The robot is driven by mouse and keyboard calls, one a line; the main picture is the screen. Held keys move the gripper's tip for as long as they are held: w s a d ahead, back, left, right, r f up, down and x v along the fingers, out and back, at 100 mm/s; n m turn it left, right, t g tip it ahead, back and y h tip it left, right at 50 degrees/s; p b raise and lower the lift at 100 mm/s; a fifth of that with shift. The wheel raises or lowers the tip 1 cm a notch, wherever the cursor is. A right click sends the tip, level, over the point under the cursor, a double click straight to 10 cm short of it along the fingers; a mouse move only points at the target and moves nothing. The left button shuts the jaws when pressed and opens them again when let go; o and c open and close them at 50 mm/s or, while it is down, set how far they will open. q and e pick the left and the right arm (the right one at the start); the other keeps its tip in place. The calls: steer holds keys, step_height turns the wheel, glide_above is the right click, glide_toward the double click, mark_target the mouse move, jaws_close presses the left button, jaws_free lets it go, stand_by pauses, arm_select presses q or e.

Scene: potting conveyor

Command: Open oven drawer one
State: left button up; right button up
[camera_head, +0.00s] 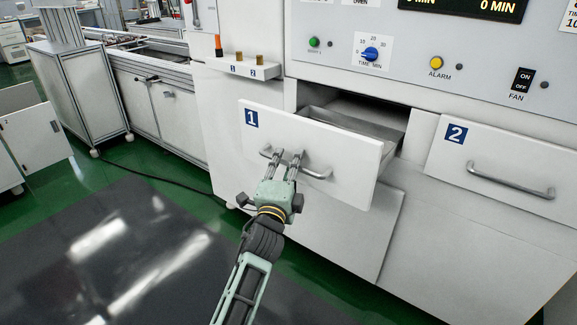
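Oven drawer one (330,160) has a white front with a blue "1" label (251,118) and is pulled partly out. Its metal tray interior (355,124) shows behind the front. My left gripper (287,158) is at the left part of the drawer's bar handle (318,174). Its two fingers lie side by side across the handle with a small gap between them. I cannot tell how tightly they hold the bar. My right gripper is not in view.
Drawer two (500,165) is closed at the right, with its own handle (510,182). A control panel (400,58) with knobs and buttons is above. A small ledge (238,68) holds several small items. Dark floor (110,250) is clear at lower left.

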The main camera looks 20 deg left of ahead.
arm_select(q)
steer(key=s+f, duration=0.2)
steer(key=s, duration=0.9)
steer(key=shift+s+d, duration=0.3)
steer(key=shift+s, duration=0.1)
steer(key=shift+f, duration=0.15)
